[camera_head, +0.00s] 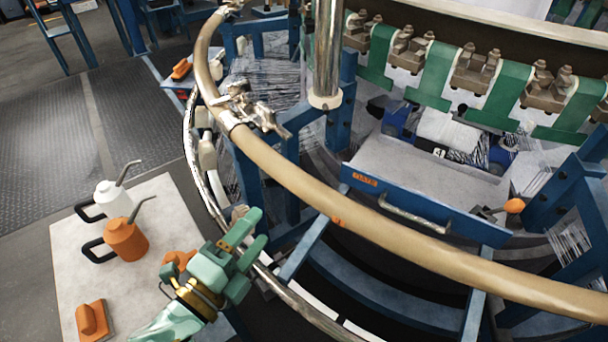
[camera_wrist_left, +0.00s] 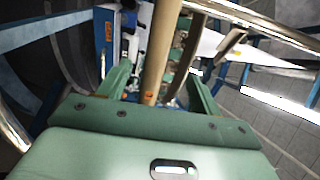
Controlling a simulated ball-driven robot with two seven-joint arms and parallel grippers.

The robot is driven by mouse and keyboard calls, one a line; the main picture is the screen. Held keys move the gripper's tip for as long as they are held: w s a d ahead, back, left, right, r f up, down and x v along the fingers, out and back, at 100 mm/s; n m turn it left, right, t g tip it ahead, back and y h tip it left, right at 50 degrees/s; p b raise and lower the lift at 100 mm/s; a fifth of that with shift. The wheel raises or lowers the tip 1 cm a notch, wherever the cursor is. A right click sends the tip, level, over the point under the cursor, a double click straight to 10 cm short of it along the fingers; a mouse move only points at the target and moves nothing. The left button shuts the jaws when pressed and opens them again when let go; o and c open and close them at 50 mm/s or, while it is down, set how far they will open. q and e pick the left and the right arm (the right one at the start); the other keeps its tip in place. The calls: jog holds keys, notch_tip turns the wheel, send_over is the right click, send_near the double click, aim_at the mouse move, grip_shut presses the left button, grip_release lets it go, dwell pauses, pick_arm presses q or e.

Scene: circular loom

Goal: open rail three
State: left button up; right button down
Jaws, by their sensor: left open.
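The long tan curved rail (camera_head: 385,232) crosses the head view from upper left to lower right. A metal clamp-like fitting (camera_head: 243,108) sits on its left part, and a small orange mark (camera_head: 336,220) shows near its middle. I cannot read a number on the rail. My left gripper (camera_head: 248,243) is green, open and empty, low and left of the rail, apart from it. In the left wrist view the rail (camera_wrist_left: 162,50) runs between the open fingers (camera_wrist_left: 160,92), beyond them, with its orange mark in sight. My right gripper is not in view.
A blue-fronted drawer (camera_head: 425,213) with a metal handle and an orange-knobbed lever (camera_head: 514,205) lie behind the rail. A thin metal hoop (camera_head: 300,305) runs below. White (camera_head: 113,200) and orange oil cans (camera_head: 126,240) stand on a pale table (camera_head: 75,270) at left.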

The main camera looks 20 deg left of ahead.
aim_at(304, 174)
pick_arm(q)
jog(key=x, duration=0.5)
jog(key=b+x, duration=0.1)
jog(key=x, duration=0.4)
jog(key=b+x, duration=0.1)
jog(key=x, duration=0.4)
jog(key=shift+w+d+f, duration=0.1)
jog(key=shift+w+f, duration=0.05)
jog(key=shift+f, duration=0.1)
jog(key=shift+w+d+r, duration=0.1)
jog(key=shift+w, duration=0.2)
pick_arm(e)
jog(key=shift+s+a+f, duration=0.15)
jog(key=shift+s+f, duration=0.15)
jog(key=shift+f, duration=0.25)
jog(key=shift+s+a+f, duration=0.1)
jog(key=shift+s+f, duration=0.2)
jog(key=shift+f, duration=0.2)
